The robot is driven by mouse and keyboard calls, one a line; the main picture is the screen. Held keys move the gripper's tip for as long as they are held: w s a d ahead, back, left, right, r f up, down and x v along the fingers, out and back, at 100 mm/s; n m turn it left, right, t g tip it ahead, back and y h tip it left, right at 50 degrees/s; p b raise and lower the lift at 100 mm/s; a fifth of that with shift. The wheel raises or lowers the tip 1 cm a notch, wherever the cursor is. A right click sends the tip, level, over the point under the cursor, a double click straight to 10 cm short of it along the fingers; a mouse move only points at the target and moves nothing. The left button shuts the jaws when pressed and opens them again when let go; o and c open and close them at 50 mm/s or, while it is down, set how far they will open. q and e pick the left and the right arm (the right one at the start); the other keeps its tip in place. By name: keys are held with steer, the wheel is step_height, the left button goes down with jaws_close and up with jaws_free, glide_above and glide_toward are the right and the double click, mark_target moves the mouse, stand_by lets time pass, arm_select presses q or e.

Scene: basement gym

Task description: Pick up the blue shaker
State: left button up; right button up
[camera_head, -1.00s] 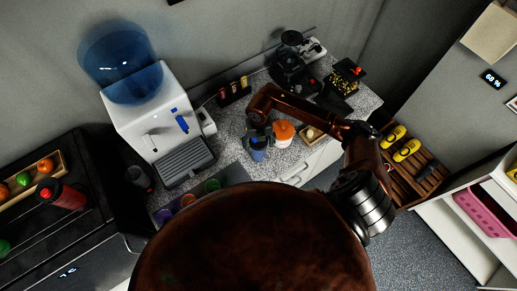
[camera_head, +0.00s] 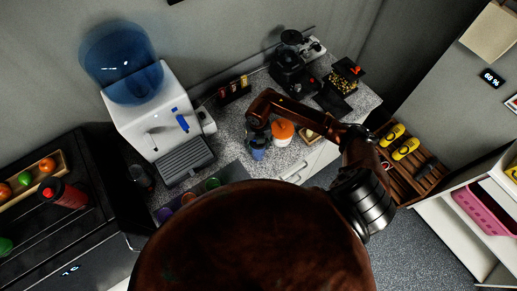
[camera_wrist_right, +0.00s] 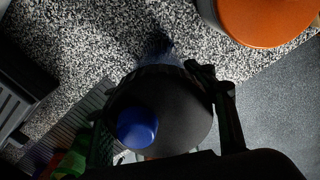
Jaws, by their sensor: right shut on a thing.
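The blue shaker (camera_head: 258,154) stands near the front edge of the speckled counter, and my right gripper covers its upper part in the head view. In the right wrist view its dark lid with a round blue cap (camera_wrist_right: 137,127) sits between the fingers. My right gripper (camera_head: 257,136) is shut on the shaker, with one finger on each side, also in the right wrist view (camera_wrist_right: 165,112). I cannot tell whether the shaker's base touches the counter. My left gripper is not in view.
A white tub with an orange lid (camera_head: 282,130) stands close to the right of the shaker. A water dispenser (camera_head: 150,110) stands to the left, with a dark mat (camera_head: 234,172) holding coloured cups in front.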

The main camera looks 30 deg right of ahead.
steer(key=c, duration=0.5)
steer(key=shift+r, duration=0.15)
